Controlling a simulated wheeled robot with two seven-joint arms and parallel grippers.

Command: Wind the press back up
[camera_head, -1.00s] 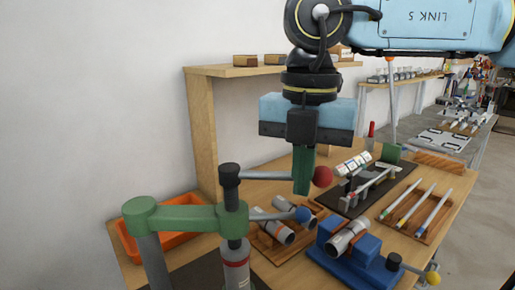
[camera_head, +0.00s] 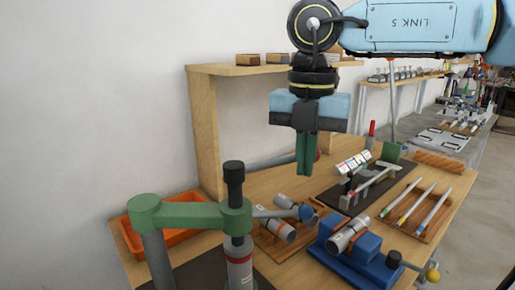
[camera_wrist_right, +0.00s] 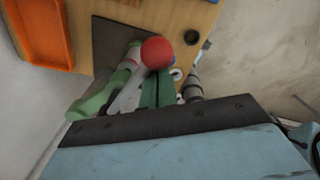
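The press has a green arm (camera_head: 180,216) on a grey post at the left, with a black-topped screw (camera_head: 233,190) through its end. A grey bar runs from the screw toward the back right, ending in a red ball (camera_head: 317,155) partly hidden behind my right gripper (camera_head: 304,174). In the right wrist view the red ball (camera_wrist_right: 157,53) is close beside the green fingertips (camera_wrist_right: 160,78). The fingers look closed together with nothing between them, beside the bar; contact is unclear. My left gripper is out of view.
A blue ball (camera_head: 306,213) sits near grey cylinders on a wooden rack (camera_head: 266,243). A blue fixture (camera_head: 345,262) stands in front. An orange bin (camera_head: 180,240) lies behind the press. A wooden shelf (camera_head: 205,130) rises behind the bench.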

